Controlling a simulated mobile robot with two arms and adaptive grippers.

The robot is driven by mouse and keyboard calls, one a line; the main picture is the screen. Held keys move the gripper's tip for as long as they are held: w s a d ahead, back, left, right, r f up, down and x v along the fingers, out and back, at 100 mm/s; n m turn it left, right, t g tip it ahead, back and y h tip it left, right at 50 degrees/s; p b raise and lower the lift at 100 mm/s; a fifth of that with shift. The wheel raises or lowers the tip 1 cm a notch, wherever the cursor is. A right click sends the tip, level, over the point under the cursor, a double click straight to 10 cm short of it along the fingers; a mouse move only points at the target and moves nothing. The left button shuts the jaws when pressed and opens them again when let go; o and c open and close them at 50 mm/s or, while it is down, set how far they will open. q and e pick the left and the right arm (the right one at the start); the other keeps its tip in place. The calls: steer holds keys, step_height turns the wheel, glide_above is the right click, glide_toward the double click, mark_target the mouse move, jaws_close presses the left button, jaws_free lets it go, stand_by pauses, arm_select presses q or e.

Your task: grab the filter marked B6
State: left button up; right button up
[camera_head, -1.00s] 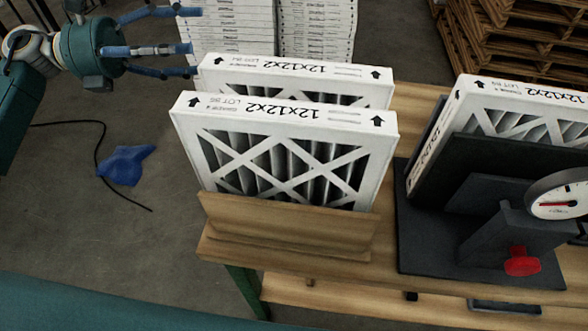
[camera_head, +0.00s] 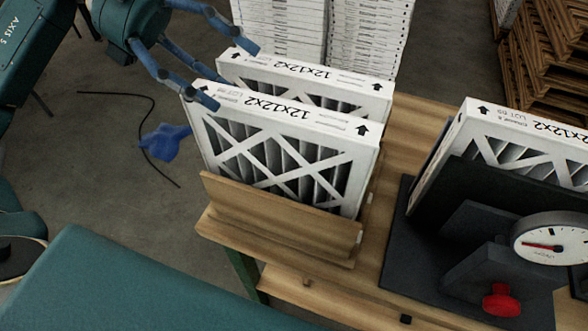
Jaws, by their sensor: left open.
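Two white boxed filters with pleated fronts stand upright in a wooden rack (camera_head: 270,213) on the bench. The near filter (camera_head: 285,160) has a lot mark that seems to read B6, small and hard to read. The far filter (camera_head: 345,87) stands close behind it, mostly hidden, with its lot mark unclear. My left gripper (camera_head: 234,78) is open and empty, its blue fingers spread over the left end of the two filters' top edges. One fingertip overlaps the near filter's top left corner in the picture; contact cannot be told. My right gripper is out of view.
Another filter (camera_head: 490,148), its lot mark apparently B5, leans in a black fixture (camera_head: 400,245) with a dial gauge (camera_head: 552,240) and red knob (camera_head: 502,300). Stacked white boxes (camera_head: 280,30) and wooden pallets (camera_head: 550,70) stand behind. A blue cloth (camera_head: 165,142) lies on the floor.

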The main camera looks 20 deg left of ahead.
mark_target(265, 109)
arm_select(q)
steer(key=shift+d+f+p, duration=0.3)
steer(key=shift+d+f, duration=0.6)
steer(key=shift+d, duration=0.05)
steer(key=shift+d+f, duration=0.15)
steer(key=shift+d, duration=0.1)
steer(key=p+x, duration=0.2)
steer(key=x, duration=0.2)
steer(key=shift+s+d+f+p, duration=0.15)
steer(key=shift+d+f+p, duration=0.1)
steer(key=shift+p, duration=0.15)
steer(key=shift+d+f, duration=0.15)
steer(key=shift+f, duration=0.1)
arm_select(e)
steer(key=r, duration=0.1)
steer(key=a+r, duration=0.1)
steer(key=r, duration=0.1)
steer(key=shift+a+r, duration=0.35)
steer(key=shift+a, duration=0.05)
